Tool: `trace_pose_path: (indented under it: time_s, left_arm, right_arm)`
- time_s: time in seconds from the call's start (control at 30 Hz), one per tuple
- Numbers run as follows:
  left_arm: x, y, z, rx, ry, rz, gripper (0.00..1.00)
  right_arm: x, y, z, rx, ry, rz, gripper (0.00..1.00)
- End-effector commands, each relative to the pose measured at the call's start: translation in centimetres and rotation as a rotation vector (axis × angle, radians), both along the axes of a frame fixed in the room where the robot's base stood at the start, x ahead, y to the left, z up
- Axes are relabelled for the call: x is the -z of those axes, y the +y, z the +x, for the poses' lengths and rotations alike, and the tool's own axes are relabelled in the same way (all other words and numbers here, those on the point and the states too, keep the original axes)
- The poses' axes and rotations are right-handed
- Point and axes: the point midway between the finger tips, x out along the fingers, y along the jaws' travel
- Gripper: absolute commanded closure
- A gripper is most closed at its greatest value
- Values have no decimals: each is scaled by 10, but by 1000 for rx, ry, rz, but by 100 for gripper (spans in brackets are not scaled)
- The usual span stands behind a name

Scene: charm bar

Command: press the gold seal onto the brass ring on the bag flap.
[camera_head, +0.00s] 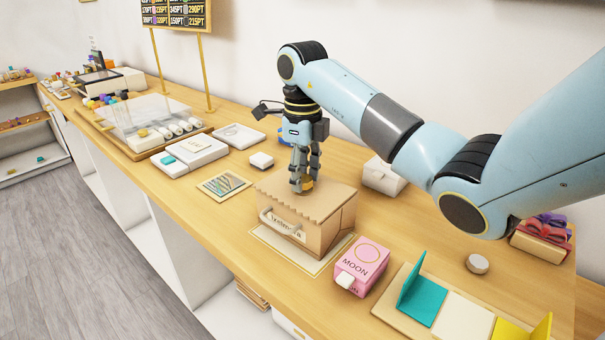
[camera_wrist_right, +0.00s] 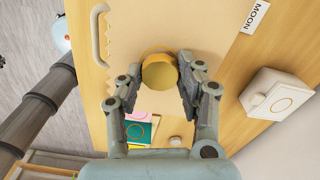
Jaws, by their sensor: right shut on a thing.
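My right gripper (camera_head: 302,179) points straight down over the tan paper bag (camera_head: 325,211) in the head view. It is shut on the gold seal (camera_head: 308,185), a short round piece. In the right wrist view the seal (camera_wrist_right: 159,71) sits between the fingertips of the right gripper (camera_wrist_right: 167,78), over the bag's flap (camera_wrist_right: 150,28). The seal is at or just above the flap; I cannot tell whether it touches. My left gripper is not in view.
The bag stands on a mat (camera_head: 262,234). A pink MOON box (camera_head: 361,266) is close at its right front, and a white box (camera_head: 383,176) is behind it. A patterned card (camera_head: 224,184) lies to its left. A teal holder (camera_head: 424,291) is at the front right.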

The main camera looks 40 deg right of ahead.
Motion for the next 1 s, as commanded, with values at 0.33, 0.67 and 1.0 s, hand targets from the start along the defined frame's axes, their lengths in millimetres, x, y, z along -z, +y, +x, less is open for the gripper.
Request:
trace_pose_path:
  time_s: [0.33,0.67,1.0]
  left_arm:
    - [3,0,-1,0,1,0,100]
    - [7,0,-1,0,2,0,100]
    - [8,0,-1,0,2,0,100]
  right_arm:
    - [4,0,0,0,0,0,80]
    - [9,0,0,0,0,0,80]
    - [11,0,0,0,1,1,80]
